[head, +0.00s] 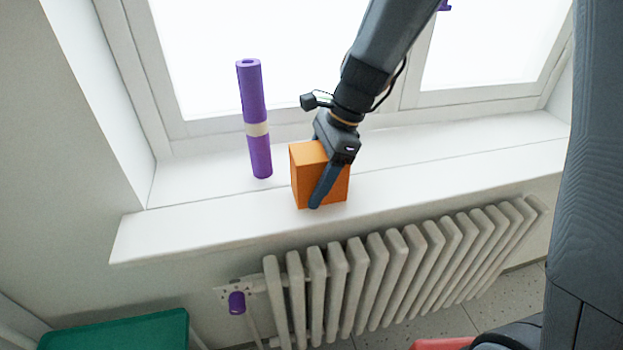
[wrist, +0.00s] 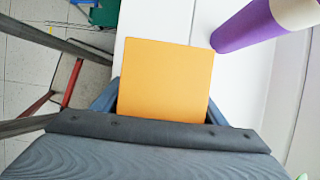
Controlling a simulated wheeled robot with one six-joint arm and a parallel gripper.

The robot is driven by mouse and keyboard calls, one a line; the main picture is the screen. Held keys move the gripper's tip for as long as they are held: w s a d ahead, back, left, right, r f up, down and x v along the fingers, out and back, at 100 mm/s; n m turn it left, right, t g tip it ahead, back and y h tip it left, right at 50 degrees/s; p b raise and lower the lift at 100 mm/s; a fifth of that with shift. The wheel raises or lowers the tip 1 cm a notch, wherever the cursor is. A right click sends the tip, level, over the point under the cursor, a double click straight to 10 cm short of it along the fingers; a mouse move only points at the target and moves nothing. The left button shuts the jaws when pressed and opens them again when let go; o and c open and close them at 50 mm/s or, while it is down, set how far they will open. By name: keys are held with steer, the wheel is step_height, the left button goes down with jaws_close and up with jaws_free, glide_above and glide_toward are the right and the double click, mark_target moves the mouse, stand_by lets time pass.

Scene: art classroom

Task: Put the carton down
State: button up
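The orange carton (head: 306,176) is at the white windowsill (head: 220,207), near its front edge. Its flat orange top fills the middle of the wrist view (wrist: 166,80). My gripper (head: 322,190) reaches down over the carton from above, with one dark finger across its near side. In the wrist view, the blue-grey fingers (wrist: 160,104) lie at the left and right sides of the carton, close against it. The carton looks upright. Whether its base touches the sill is hard to tell.
A purple roll (head: 254,115) with a pale band stands on the sill left of the carton. A white radiator (head: 390,265) is below the sill. A green surface (head: 120,332) is at lower left. The sill to the right (head: 470,150) is clear.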

steer(key=shift+o, duration=0.9)
